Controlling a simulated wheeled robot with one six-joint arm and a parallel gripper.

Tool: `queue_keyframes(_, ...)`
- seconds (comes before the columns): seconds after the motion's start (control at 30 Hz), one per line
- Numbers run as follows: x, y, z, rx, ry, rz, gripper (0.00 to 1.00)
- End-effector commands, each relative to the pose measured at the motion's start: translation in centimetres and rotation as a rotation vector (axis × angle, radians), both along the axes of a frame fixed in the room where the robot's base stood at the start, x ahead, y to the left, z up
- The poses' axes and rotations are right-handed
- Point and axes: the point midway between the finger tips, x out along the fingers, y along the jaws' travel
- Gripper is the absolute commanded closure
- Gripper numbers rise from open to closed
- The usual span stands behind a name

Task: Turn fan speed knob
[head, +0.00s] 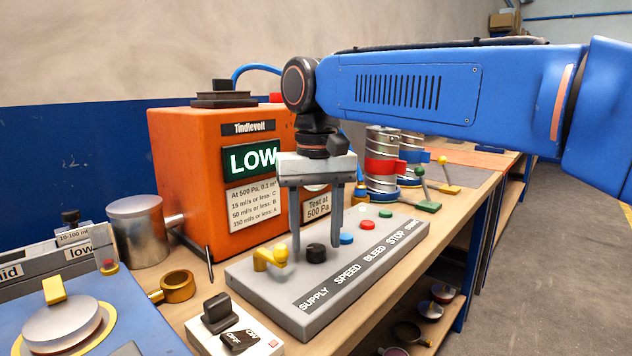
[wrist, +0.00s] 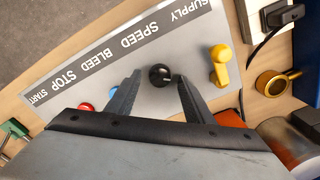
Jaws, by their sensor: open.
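The fan speed knob is a black round knob (head: 316,253) above the word SPEED on a grey control panel (head: 300,313). It also shows in the wrist view as a black knob (wrist: 160,75) with a small mark on its side. My gripper (head: 316,247) points down over the panel with its fingers apart, one on each side of the black knob. In the wrist view the gripper (wrist: 157,88) is open, with the knob between and slightly beyond its fingertips. I cannot tell whether either finger touches it.
A yellow supply lever (head: 271,256) stands close left of the knob. Blue (head: 346,239), red (head: 367,225) and green (head: 385,213) buttons lie to the right. An orange box (head: 180,185) reading LOW stands behind.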

Motion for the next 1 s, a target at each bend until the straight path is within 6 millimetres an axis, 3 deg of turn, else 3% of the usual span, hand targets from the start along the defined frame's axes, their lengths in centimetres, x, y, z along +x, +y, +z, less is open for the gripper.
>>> queue_keyframes(0.6,0.1,0.0,12.0,0.002,-0.003,0.0,0.53)
queue_keyframes(0.8,0.0,0.0,14.7,0.001,-0.002,0.0,0.53)
queue_keyframes(1.0,0.0,0.0,15.8,0.0,-0.001,0.0,0.53)
